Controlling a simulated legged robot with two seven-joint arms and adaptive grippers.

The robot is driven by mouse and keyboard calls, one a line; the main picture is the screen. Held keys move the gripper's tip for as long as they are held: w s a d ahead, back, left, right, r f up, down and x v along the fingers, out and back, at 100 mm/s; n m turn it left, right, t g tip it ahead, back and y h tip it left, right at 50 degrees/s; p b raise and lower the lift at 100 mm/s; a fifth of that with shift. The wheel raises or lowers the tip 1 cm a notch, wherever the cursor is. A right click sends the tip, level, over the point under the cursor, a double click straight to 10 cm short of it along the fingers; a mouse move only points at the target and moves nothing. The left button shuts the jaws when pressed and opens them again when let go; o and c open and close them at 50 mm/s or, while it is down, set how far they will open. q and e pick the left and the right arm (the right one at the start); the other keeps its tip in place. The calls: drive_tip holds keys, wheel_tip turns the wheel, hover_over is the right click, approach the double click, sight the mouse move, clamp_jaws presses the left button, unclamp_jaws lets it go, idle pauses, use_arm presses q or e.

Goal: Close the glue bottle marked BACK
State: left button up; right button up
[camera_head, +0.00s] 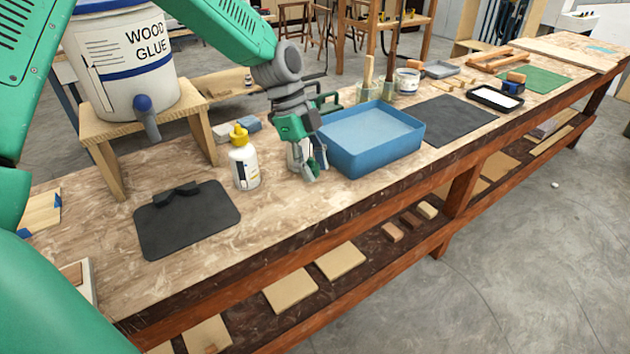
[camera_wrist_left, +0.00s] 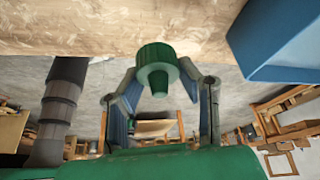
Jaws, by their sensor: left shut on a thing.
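My left gripper (camera_head: 316,174) hangs low over the bench just left of the blue tray. In the left wrist view its fingers (camera_wrist_left: 157,85) are closed around a green cap (camera_wrist_left: 157,60) with a cone-shaped nozzle. Bench surface shows beyond the cap there, with no bottle visible under it. A white bottle (camera_head: 293,156) stands behind the gripper, mostly hidden by it; its top and any marking cannot be seen. Another white glue bottle (camera_head: 245,167) with a yellow cap stands upright to the left, its marking too small to read. My right gripper is not in view.
The blue tray (camera_head: 371,133) is close on the gripper's right and also shows in the wrist view (camera_wrist_left: 280,40). A black mat (camera_head: 188,222) lies at left. A wood glue bucket (camera_head: 125,70) sits on a wooden stand (camera_head: 205,130). The bench front is clear.

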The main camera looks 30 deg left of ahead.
sight(313, 160)
use_arm(q)
drive_tip(key=v, duration=0.3)
drive_tip(key=shift+d+r, duration=0.1)
drive_tip(key=shift+d, duration=0.15)
drive_tip(key=shift+a+r, duration=0.3)
drive_tip(key=shift+r, duration=0.1)
drive_tip(key=shift+d, duration=0.15)
